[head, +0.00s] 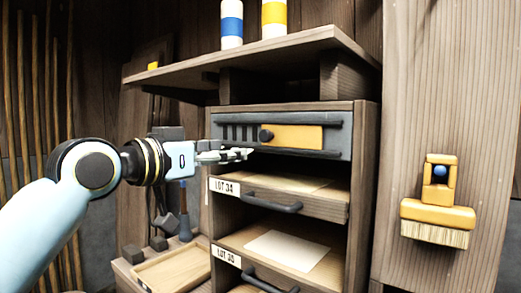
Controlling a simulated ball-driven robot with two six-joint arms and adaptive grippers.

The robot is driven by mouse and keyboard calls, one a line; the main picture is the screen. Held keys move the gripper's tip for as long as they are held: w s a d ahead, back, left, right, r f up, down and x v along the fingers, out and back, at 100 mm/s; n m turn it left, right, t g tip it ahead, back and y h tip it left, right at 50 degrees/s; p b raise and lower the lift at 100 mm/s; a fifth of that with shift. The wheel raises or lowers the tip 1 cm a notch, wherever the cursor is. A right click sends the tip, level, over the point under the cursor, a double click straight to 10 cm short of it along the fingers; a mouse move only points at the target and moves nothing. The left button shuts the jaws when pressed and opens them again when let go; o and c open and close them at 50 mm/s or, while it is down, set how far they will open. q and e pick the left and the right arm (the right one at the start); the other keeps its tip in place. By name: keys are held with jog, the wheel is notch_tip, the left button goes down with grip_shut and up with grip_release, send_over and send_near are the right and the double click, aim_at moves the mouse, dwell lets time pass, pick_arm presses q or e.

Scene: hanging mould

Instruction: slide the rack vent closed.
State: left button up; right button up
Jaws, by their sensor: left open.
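The rack vent (335,137) is a grey panel at the top of the wooden rack, with dark rails above and below. Its yellow sliding plate (298,138) sits at the middle and right, with a round dark knob (266,135) at its left end. Several dark slots (238,132) show uncovered to the left of the plate. My left gripper (245,154) is open and empty, just below and left of the knob. I see no contact with the knob. My right gripper is not in view.
Below the vent are drawers with dark handles (272,203) and labels LOT 34 and LOT 35. A shelf (250,55) above holds a blue-banded and a yellow-banded cylinder. A yellow brush (438,212) hangs on the right panel. A wooden tray (172,270) lies lower left.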

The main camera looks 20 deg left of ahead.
aim_at(263, 135)
pick_arm(q)
jog(key=w+d+r+p, duration=0.1)
jog(key=w, duration=0.2)
jog(key=w+d, duration=0.1)
jog(key=w, duration=0.3)
jog(key=w+d+r+p, duration=0.1)
jog(key=w, duration=0.3)
jog(key=shift+d+r+p, duration=0.15)
jog(key=shift+r+p, duration=0.15)
jog(key=shift+r, duration=0.05)
jog(key=shift+s, duration=0.1)
grip_shut()
